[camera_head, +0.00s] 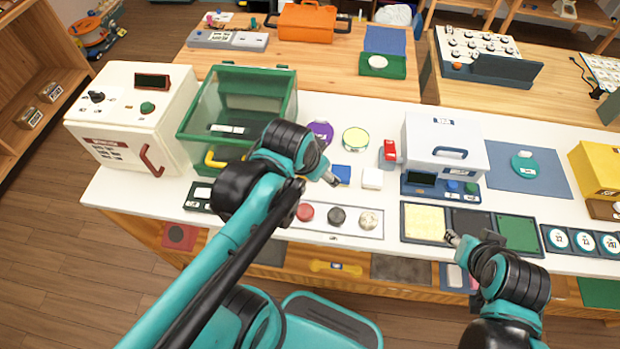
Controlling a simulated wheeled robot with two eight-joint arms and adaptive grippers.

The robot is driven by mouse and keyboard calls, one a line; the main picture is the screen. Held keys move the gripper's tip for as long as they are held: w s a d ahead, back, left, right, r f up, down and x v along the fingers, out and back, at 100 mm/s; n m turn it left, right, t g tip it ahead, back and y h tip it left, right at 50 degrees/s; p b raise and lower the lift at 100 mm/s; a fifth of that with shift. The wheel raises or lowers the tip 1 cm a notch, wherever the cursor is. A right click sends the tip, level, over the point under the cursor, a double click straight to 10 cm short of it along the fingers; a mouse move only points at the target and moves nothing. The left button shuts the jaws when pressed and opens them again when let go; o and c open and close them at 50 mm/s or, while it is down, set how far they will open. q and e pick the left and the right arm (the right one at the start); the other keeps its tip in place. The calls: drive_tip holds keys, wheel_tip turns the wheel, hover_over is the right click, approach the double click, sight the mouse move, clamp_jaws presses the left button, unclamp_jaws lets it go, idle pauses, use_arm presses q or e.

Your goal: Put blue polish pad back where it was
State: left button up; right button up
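A small blue block (342,171), which looks like the blue polish pad, is on the white counter near the middle, beside a white block (372,178). My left gripper (333,180) is at the near left edge of the blue block. Its fingers are small and partly hidden by my own wrist, so I cannot tell whether they touch or grip the block.
A green glass-sided box (236,104) stands behind my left arm. A strip (335,233) with red, black and metallic round knobs lies in front of the blue block. A white box with a blue handle (443,147) stands right. A red stapler-like item (389,152) stands between.

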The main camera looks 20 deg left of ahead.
use_arm(q)
drive_tip(key=s+n, duration=0.1)
drive_tip(key=s+f+n+t, duration=0.1)
drive_tip(key=s+n, duration=0.1)
drive_tip(key=shift+s+a+t, duration=0.15)
drive_tip(key=shift+a+t, duration=0.05)
drive_tip(key=shift+t, duration=0.1)
